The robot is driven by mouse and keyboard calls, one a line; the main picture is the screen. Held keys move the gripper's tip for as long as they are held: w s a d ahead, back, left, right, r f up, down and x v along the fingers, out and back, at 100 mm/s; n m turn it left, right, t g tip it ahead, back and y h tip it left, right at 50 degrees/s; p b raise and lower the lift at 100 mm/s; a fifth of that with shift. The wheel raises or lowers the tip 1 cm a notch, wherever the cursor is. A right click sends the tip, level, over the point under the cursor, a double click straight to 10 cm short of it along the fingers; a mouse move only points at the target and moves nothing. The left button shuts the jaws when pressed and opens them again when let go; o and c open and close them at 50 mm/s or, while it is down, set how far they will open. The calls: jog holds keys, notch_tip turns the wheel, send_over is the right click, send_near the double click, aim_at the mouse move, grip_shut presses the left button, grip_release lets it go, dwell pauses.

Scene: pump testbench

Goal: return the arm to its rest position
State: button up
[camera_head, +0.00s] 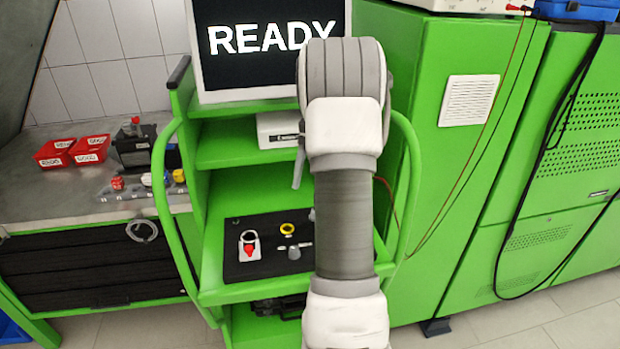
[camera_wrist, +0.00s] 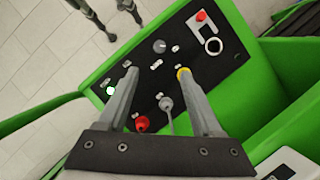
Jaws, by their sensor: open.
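My gripper (camera_wrist: 157,76) shows in the wrist view with its two grey fingers apart and nothing between them. It points over the black control panel (camera_wrist: 225,75) of the green bench. In the head view my arm rises through the middle and hides most of the gripper. The black panel also shows there (camera_head: 234,270), left of the arm.
A monitor (camera_head: 240,93) reading READY stands on the green bench, with curved green handrails (camera_head: 163,190) at its sides. A large green cabinet (camera_head: 425,180) stands close on the right. A workbench (camera_head: 60,210) with red bins (camera_head: 55,153) is at the left.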

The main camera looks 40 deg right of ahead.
jog(key=shift+d+r, duration=0.15)
jog(key=shift+r, duration=0.3)
dwell(0.3)
